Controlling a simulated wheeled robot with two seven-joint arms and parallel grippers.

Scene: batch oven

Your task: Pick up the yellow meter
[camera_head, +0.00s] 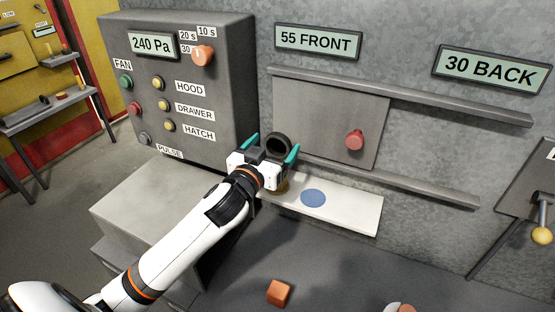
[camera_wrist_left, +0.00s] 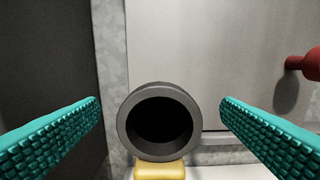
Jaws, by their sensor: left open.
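The meter shows in the head view as a dark round ring (camera_head: 279,145) over a small yellow-brown part (camera_head: 282,186) on a white shelf (camera_head: 345,212). In the left wrist view its dark grey ring (camera_wrist_left: 126,122) faces the camera, with the yellow body (camera_wrist_left: 160,171) below it. My left gripper (camera_head: 271,147) is open, its two teal fingers on either side of the ring. In the left wrist view there is a gap between the ring and each finger. Most of the yellow body is hidden.
A blue disc (camera_head: 313,198) lies on the shelf, right of the meter. A control box (camera_head: 215,115) stands close at left. A sliding panel with a red knob (camera_head: 354,140) is behind. An orange block (camera_head: 278,292) lies below. A yellow-ended handle (camera_head: 542,235) is at right.

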